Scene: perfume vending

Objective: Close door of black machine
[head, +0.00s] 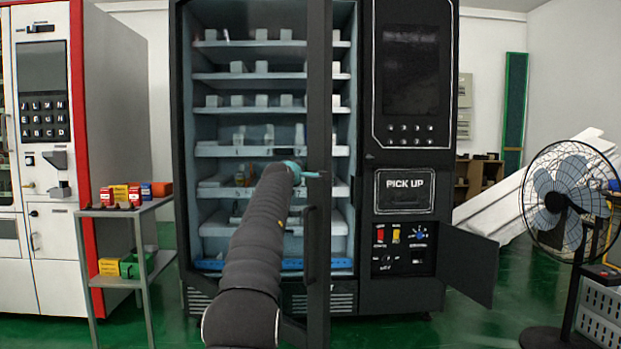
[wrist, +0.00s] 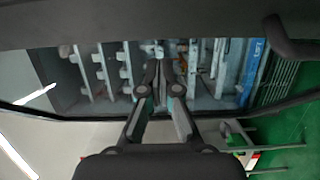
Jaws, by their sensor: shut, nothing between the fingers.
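The black machine (head: 405,150) stands in the middle of the head view. Its tall door (head: 318,100) is open and swung out toward me, seen almost edge-on in front of the shelves. A dark handle (head: 310,245) sits low on the door; it also shows at the upper right of the wrist view (wrist: 285,40). My gripper (head: 312,174) is at the door's edge, above the handle. In the wrist view my gripper (wrist: 162,68) is shut and empty, with the door frame (wrist: 120,25) across the top. I cannot tell whether the fingers touch the door.
A small lower flap (head: 467,265) of the machine stands open at the right. A metal rack (head: 140,212) with small boxes stands at the left, beside a red-and-white machine (head: 115,120). A fan (head: 570,200) stands at the right. The green floor (head: 420,335) shows in front.

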